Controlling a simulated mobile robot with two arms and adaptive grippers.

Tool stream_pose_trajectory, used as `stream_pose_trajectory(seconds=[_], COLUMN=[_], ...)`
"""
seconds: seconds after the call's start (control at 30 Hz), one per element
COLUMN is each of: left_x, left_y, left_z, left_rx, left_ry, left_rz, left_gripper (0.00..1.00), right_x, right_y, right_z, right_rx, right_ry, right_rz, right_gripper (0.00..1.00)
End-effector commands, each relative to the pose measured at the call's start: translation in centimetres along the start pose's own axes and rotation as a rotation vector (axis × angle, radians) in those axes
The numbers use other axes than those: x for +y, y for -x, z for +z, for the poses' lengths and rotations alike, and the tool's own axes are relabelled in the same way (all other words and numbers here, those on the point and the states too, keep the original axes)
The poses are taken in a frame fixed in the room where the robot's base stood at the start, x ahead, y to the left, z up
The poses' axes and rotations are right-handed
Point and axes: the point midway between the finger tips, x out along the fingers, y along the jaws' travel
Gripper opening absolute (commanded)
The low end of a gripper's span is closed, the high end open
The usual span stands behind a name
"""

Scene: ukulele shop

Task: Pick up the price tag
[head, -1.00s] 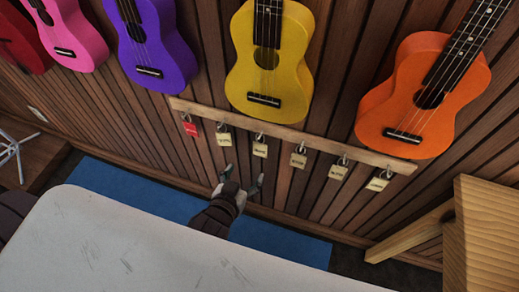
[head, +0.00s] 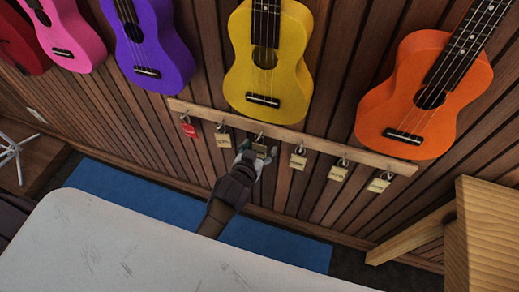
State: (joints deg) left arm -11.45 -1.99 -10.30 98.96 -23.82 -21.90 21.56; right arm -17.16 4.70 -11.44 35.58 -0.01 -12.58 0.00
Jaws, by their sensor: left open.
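Several small price tags hang from hooks on a pale wooden rail (head: 330,147) fixed to the slatted wall. One tag is red (head: 189,128), at the left end. The others are cream, such as the second tag (head: 222,138), the fourth tag (head: 297,161), the fifth tag (head: 338,173) and the sixth tag (head: 378,185). My left gripper (head: 257,151) is open at the third tag (head: 260,149), with its fingers to either side of it. Whether they touch the tag I cannot tell. My right gripper is not in view.
Ukuleles hang above the rail, including a yellow one (head: 267,65) and an orange one (head: 425,95). A white surface (head: 150,240) fills the lower left. A blue mat (head: 135,190) lies on the floor. A wooden frame (head: 480,225) stands at the right.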

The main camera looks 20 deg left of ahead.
Motion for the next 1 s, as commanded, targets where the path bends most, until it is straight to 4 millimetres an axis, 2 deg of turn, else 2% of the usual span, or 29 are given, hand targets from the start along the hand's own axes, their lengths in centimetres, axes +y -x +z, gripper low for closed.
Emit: stream_pose_trajectory(seconds=[0.1, 0.3, 0.5, 0.6, 1.0], left_x=[-0.01, -0.01, 0.00, 0.00, -0.01], left_y=[-0.65, -0.63, -0.61, -0.60, -0.40], left_z=[0.02, 0.02, 0.02, 0.02, -0.56], left_rx=[0.000, 0.000, 0.000, 0.000, 0.002], left_ry=[0.001, 0.001, 0.000, 0.001, 0.000], left_rz=[0.000, 0.000, 0.000, 0.000, 0.000], left_gripper=[0.77, 0.75, 0.42, 0.30, 0.30], right_x=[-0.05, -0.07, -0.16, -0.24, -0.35], right_y=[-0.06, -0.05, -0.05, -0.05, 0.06], right_z=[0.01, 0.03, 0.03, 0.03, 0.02], right_rx=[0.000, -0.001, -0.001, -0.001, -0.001], right_ry=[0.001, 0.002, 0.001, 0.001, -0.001], right_rz=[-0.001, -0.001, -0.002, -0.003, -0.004], right_gripper=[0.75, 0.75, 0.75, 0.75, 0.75])
